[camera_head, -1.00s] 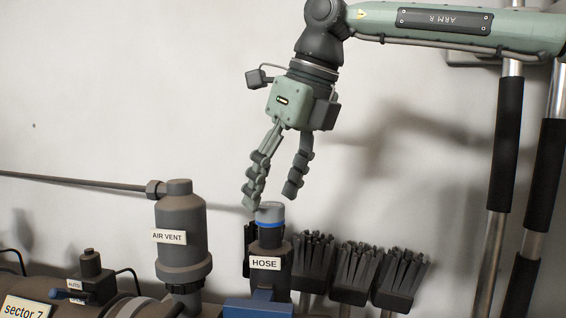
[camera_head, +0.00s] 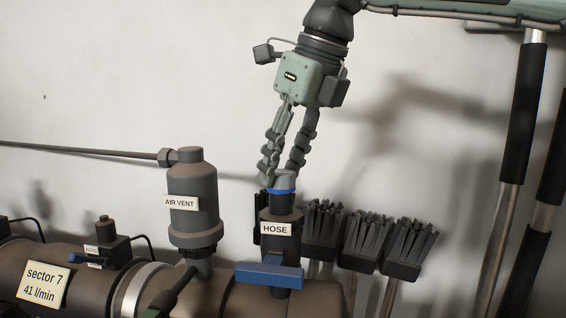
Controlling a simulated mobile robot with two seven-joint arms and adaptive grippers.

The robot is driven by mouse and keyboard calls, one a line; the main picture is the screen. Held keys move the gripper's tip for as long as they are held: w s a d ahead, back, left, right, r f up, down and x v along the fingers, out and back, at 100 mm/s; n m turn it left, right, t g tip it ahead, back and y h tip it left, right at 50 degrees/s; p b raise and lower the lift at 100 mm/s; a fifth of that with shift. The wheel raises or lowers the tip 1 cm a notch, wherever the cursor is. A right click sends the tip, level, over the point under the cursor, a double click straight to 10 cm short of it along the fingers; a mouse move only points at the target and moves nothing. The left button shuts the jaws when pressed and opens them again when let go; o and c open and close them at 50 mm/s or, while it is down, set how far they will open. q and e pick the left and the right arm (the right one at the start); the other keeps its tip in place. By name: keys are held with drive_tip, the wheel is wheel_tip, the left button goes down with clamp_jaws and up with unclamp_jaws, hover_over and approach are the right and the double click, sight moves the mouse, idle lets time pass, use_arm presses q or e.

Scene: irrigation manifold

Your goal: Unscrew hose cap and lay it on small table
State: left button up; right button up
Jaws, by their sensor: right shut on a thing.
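A blue lever handle (camera_head: 269,274) crosses the front of the outlet below the label. My left gripper is not in view. No small table shows in this view.
The AIR VENT cylinder (camera_head: 193,205) stands close left of the outlet. Several dark brushes (camera_head: 366,242) stand close on the right. The brown pipe (camera_head: 75,268) with a sector 7 plate runs below. The pale wall (camera_head: 110,80) behind is bare.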

drive_tip(key=c, duration=0.4)
drive_tip(key=shift+r+n+p, duration=0.1)
drive_tip(key=shift+n+p, duration=0.4)
drive_tip(key=shift+p, duration=0.1)
drive_tip(key=shift+c, duration=0.2)
drive_tip(key=n+g, duration=0.1)
drive_tip(key=n, duration=0.1)
drive_tip(key=shift+n+y, duration=0.3)
drive_tip(key=shift+y, duration=0.1)
drive_tip(key=shift+n+g, duration=0.3)
drive_tip(key=shift+n, duration=0.2)
drive_tip(key=shift+a, duration=0.1)
drive_tip(key=n+g, duration=0.1)
drive_tip(key=n, duration=0.3)
drive_tip(key=shift+a+n+g, duration=0.1)
drive_tip(key=shift+n+g, duration=0.2)
drive_tip(key=shift+g, duration=0.1)
